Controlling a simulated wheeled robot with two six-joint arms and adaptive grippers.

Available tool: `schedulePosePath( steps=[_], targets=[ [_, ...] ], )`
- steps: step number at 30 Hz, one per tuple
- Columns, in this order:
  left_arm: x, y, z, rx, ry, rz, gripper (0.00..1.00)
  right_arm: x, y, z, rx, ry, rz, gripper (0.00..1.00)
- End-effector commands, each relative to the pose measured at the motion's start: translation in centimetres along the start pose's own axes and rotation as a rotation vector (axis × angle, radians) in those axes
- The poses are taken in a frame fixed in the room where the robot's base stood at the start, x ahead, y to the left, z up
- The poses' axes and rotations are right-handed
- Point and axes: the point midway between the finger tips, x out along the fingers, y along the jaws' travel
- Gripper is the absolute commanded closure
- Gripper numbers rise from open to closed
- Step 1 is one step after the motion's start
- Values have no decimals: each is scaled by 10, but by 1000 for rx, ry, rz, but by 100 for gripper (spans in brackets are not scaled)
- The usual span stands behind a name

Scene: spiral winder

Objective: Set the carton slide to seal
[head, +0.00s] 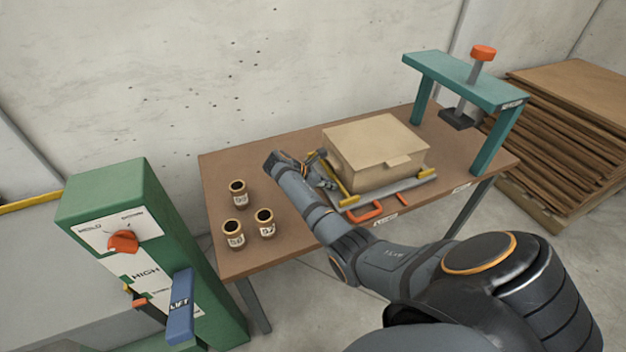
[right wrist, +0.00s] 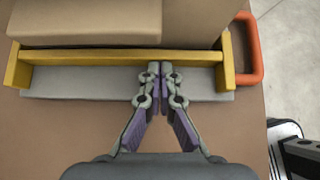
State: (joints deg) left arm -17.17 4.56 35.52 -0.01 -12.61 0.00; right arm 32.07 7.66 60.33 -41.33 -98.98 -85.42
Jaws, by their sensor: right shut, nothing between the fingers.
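The carton (head: 375,150) is a closed tan box on a grey slide plate (head: 392,192) with yellow rails, on the brown table. An orange handle (head: 365,213) sticks out at the slide's front. My right gripper (head: 322,172) is at the left side of the slide. In the right wrist view its shut, empty fingertips (right wrist: 160,68) are over the grey plate, close to the yellow rail (right wrist: 120,57); I cannot tell if they touch it. The carton (right wrist: 85,22) lies beyond that rail, and the orange handle (right wrist: 248,48) is at the right. My left gripper is not in view.
Several small labelled cups, one here (head: 238,192), stand at the table's left. A teal press frame (head: 462,78) with an orange knob stands at the right end. A green control post (head: 125,215) with a blue LIFT lever is at left. Stacked cardboard (head: 575,130) lies right.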

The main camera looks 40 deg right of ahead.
Motion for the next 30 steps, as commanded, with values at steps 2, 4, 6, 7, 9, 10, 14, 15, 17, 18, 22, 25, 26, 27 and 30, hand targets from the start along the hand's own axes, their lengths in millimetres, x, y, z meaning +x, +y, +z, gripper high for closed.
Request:
schedulePosePath(
  steps=[2,4,6,7,9,10,14,15,17,18,22,25,26,27,30],
  targets=[
    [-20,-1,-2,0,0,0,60,13,-1,24,0,-8,-4,100],
    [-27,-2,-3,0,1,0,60,28,-1,36,1,-7,-4,100],
    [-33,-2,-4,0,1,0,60,44,-1,48,2,-7,-3,100],
    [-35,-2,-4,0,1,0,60,50,-1,54,2,-6,-4,100],
    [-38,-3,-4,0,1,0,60,66,-1,66,2,-6,-4,100],
    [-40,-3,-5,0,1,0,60,72,0,71,2,-6,-3,100],
    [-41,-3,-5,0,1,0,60,101,0,94,2,-6,-3,100],
    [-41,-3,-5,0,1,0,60,109,-1,100,2,-6,-3,100],
    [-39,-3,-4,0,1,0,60,122,-1,110,2,-5,-4,100],
    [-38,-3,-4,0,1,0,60,130,-1,116,3,-5,-3,100],
    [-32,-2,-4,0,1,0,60,152,0,135,3,-4,-2,100],
    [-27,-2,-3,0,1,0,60,167,0,147,2,-3,-2,100],
    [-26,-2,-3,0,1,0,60,171,0,151,2,-3,-2,100],
    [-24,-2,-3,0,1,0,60,175,0,155,2,-3,-2,100],
    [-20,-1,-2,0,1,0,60,184,0,164,3,-2,-1,100]
  ],
)
